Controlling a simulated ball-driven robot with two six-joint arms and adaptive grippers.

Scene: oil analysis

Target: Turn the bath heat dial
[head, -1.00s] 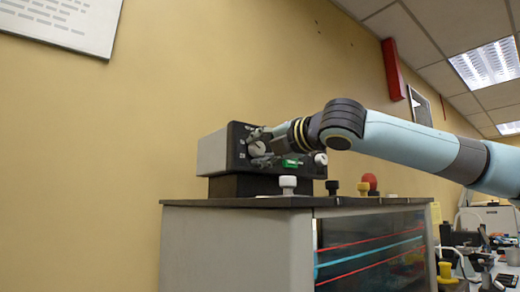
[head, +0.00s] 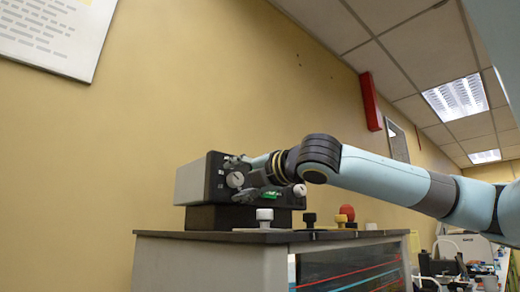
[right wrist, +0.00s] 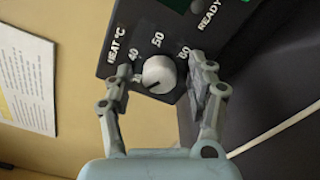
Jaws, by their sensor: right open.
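In the head view the dial (head: 235,180) is on the dark front of a box-shaped unit (head: 191,184). My right gripper (right wrist: 160,66) is open, with one finger on each side of the dial; I cannot tell whether they touch it. It also shows at the dial in the head view (head: 240,177). My left gripper is out of view.
The unit stands on a dark-topped cabinet (head: 165,235). White (head: 264,215) and black (head: 310,218) knobs and a red ball (head: 347,211) stand on the top, right of the unit. A second pale knob (head: 299,190) is on the panel. A cluttered bench lies far right.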

